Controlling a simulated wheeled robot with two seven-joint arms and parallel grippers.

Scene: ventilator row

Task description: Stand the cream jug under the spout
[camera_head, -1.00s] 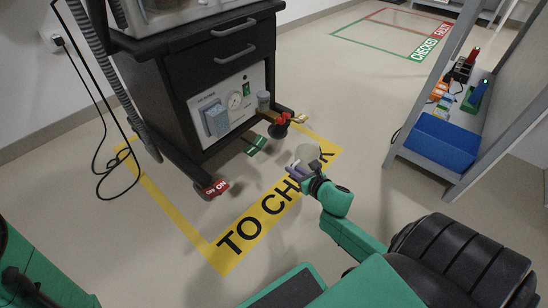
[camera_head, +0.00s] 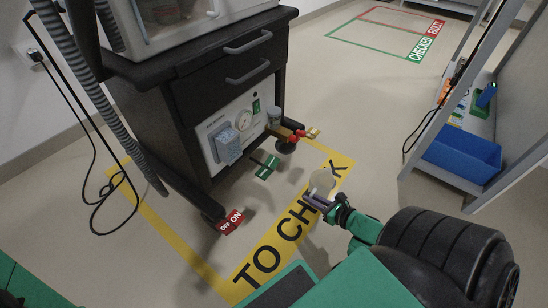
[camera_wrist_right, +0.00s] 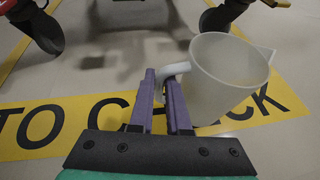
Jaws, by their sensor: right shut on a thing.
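The cream jug (camera_head: 322,181) is pale and hangs over the yellow floor lettering. In the right wrist view the jug (camera_wrist_right: 228,85) is upright or slightly tilted, with its open mouth up and its handle on the left. My right gripper (camera_head: 316,200) is shut on the handle; its purple fingers (camera_wrist_right: 162,98) are on either side of it. The ventilator cart (camera_head: 180,120) stands ahead to the left, with a white front panel, a gauge and a brass-coloured fitting (camera_head: 282,131) sticking out at its right. I cannot tell for certain which part is the spout. My left gripper is out of view.
A shelf with a blue bin (camera_head: 462,153) stands at the right. Floor between is clear.

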